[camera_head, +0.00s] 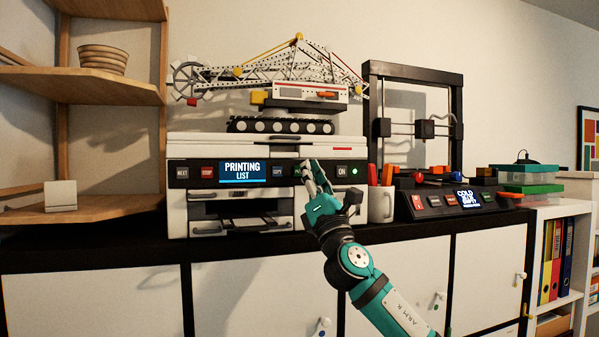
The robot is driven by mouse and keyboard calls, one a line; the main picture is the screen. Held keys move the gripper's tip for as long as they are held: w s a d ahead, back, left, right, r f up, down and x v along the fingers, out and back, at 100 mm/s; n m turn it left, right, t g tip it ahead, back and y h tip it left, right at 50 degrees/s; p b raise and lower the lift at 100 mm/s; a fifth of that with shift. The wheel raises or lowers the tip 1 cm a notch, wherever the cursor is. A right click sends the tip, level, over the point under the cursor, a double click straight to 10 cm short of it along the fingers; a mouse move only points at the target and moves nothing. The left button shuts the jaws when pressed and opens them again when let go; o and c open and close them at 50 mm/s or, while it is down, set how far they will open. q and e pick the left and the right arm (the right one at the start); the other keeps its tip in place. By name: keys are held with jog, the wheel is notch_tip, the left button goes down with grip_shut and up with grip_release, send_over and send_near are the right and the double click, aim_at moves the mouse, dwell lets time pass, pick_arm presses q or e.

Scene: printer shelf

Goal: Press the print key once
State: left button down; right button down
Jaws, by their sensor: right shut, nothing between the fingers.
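The white printer (235,145) stands on the dark cabinet top, with a black key panel across its front. Its lit blue display (242,172) reads "PRINTING LIST". A dark NEXT key (182,172) and a red STOP key (207,172) are left of the display. No print label is readable. My left gripper is not in view.
A crane model (290,75) stands on the printer. A white mug (381,204) with pens is right of my gripper. Farther right is a 3D printer (460,128) with its own keys and display. Wooden shelves (100,84) stand at the left.

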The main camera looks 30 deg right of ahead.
jog(key=s, duration=0.2)
jog(key=s+a, duration=0.1)
jog(key=s, duration=0.1)
jog(key=shift+s+p, duration=0.35)
jog(key=shift+s, duration=0.05)
dwell(0.7)
